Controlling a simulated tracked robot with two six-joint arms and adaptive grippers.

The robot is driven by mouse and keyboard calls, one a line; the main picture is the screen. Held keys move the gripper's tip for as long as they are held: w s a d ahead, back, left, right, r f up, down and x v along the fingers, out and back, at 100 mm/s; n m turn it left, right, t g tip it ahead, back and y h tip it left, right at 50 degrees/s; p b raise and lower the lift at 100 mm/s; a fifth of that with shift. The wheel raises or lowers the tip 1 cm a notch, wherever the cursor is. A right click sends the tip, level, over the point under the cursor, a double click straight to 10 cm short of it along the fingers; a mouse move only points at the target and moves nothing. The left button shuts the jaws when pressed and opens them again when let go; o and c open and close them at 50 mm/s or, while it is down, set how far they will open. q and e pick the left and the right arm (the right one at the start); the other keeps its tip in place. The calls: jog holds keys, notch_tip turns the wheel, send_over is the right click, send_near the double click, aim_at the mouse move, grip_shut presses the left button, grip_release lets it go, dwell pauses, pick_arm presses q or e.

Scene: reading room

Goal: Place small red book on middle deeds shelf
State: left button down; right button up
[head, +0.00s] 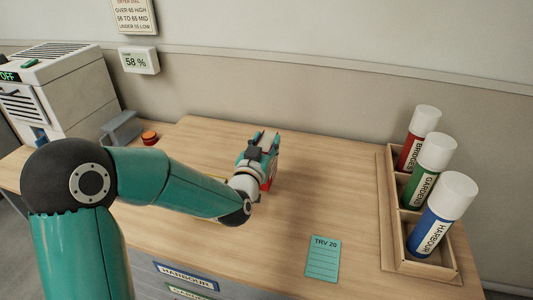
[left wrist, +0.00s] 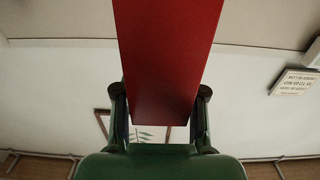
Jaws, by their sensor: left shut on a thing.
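The small red book (left wrist: 165,60) is held between the fingers of my left gripper (left wrist: 160,110) in the left wrist view, and its red cover fills the upper middle. In the head view my left gripper (head: 264,146) is over the middle of the wooden table, shut on the book, and only a little of the red book (head: 267,185) shows past the gripper. I cannot tell whether the book touches the table. No deeds shelf can be made out in either view. My right gripper is not in view.
A wooden rack (head: 392,225) with red, green and blue tubes stands at the right. A teal card (head: 323,259) lies near the front. Labelled drawers (head: 186,275) are below the table's front edge.

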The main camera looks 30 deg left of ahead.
pick_arm(q)
notch_tip(320, 180, down, 3)
jog(key=shift+f, duration=0.1)
jog(key=c, duration=1.1)
grip_release()
jog(key=shift+f, duration=0.1)
jog(key=o, duration=0.4)
jog(key=shift+o, duration=0.2)
